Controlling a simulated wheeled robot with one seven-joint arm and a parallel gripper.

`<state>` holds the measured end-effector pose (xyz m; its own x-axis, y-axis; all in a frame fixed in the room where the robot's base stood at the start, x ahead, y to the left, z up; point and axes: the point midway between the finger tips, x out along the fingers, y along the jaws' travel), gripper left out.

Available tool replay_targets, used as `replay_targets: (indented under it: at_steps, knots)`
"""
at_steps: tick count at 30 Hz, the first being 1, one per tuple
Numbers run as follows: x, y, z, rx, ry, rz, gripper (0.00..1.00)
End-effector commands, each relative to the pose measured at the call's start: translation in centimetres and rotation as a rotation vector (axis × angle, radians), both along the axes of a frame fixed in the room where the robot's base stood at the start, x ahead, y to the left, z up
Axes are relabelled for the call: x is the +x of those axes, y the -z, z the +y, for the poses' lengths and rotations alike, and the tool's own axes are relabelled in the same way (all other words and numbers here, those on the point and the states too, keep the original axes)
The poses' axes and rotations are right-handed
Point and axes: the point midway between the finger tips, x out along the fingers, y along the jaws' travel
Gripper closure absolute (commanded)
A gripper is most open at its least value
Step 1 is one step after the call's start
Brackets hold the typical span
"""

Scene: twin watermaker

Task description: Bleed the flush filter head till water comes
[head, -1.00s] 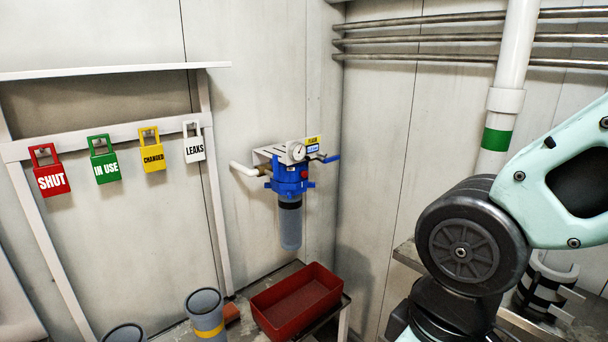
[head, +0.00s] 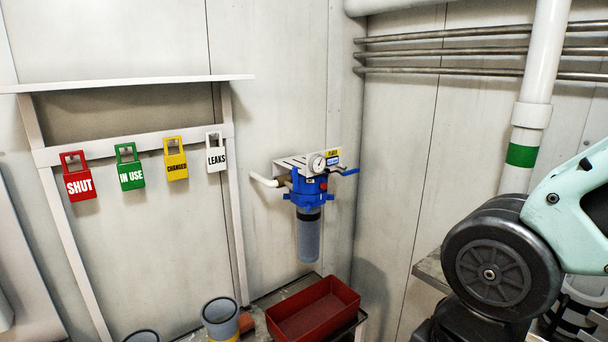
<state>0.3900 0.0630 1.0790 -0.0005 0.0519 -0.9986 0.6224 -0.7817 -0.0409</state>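The flush filter head (head: 311,188) is a blue cap on the wall near the corner, under a white bracket. A white pipe (head: 263,180) joins at the left, and a blue handle (head: 349,172) sticks out at the right. No water shows coming out. My gripper is outside the view; only part of my arm shows at the right.
A red tray (head: 312,312) stands below the filter. Grey cylinders (head: 221,316) stand left of it. Tags reading SHUT (head: 77,180), IN USE (head: 130,170), CHANGED (head: 176,162) and LEAKS (head: 216,155) hang on a white rack. A white pipe (head: 533,100) stands at the right.

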Motion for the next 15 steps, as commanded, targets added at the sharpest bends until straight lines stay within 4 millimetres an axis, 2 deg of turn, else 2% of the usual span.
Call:
replay_targets:
  at_steps: [6,7,10,11,15]
  knots:
    - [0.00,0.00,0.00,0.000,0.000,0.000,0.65]
    - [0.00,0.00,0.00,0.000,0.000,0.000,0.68]
    - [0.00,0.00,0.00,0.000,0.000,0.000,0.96]
    - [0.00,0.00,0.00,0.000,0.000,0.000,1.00]
    - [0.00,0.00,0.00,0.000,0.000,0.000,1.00]
